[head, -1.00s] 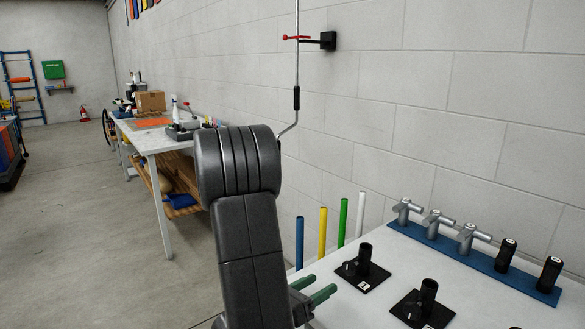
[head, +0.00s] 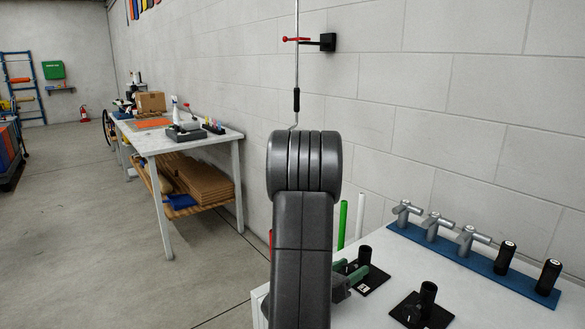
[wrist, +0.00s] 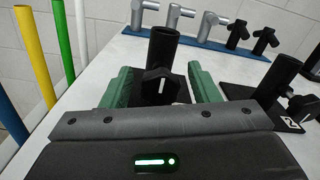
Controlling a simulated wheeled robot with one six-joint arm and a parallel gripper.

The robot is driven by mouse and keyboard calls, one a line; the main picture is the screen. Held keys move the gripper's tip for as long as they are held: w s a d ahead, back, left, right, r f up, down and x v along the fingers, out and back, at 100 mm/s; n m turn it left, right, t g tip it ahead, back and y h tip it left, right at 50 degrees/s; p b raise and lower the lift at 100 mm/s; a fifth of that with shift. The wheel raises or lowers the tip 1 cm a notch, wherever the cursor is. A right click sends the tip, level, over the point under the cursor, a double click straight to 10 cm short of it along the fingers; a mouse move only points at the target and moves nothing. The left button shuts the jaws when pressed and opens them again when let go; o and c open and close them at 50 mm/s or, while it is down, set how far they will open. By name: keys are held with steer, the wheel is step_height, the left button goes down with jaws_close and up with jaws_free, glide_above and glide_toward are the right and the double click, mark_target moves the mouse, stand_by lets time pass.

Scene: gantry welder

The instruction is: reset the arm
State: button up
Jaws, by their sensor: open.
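My gripper (wrist: 156,88) is open, its two green fingers spread apart in the wrist view. A black tube holder with a knob (wrist: 163,60) shows beyond and between the fingers; I cannot tell whether they touch it. In the head view my gripper (head: 352,275) is partly hidden behind my dark arm, low over the white table (head: 385,250). The same holder (head: 364,262) stands just right of the fingers there. Nothing shows held in the fingers.
A second black holder (head: 425,300) stands nearer on the table. A blue rack (head: 470,262) with grey and black fittings lies along the wall. Yellow (wrist: 33,50), blue, green and white tubes stand at the table's left. A workbench (head: 165,140) stands at left; the floor between is open.

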steer(key=m, duration=0.4)
steer(key=shift+s+a, duration=0.15)
steer(key=v, duration=0.7)
steer(key=shift+a+b, duration=0.1)
steer(key=shift+b, duration=0.3)
steer(key=shift+s+a, duration=0.1)
steer(key=shift+s, duration=0.05)
